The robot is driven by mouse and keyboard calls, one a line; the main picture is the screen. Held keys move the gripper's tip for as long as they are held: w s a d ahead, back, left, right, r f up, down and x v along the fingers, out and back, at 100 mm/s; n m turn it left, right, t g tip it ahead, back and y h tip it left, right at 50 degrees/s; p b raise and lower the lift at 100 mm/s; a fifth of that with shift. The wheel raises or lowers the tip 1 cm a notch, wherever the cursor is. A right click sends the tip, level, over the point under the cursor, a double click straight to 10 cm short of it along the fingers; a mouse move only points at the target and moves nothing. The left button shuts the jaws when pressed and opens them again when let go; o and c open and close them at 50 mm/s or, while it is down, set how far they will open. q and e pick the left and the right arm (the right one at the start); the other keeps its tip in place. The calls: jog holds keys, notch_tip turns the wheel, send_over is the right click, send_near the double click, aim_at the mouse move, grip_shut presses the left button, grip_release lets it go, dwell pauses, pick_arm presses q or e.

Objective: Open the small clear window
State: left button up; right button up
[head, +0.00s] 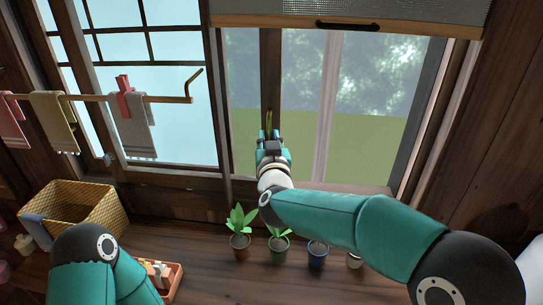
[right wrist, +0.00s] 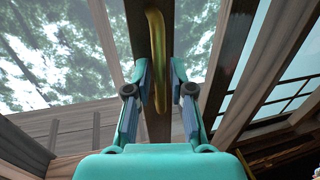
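The clear window (head: 303,85) is in the middle of the head view, with trees and green ground behind its glass. A brass handle (head: 269,117) stands upright on its dark wooden frame post. The handle also shows in the right wrist view (right wrist: 157,55). My right gripper (head: 269,134) is at the lower part of the handle. In the right wrist view its fingers (right wrist: 160,75) are apart, one on each side of the handle, with narrow gaps visible. My left arm shows at the lower left, but its gripper is out of view.
A towel rail (head: 100,98) with hanging cloths crosses the latticed window at left. A half-lowered blind (head: 400,15) hangs above. Potted plants (head: 240,245) line the ledge below my right arm. A wicker basket (head: 100,212) and an orange tray (head: 172,282) sit at lower left.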

jog(key=s+d, duration=0.1)
jog(key=s, duration=1)
jog(key=shift+d, duration=0.35)
jog(key=shift+f, duration=0.15)
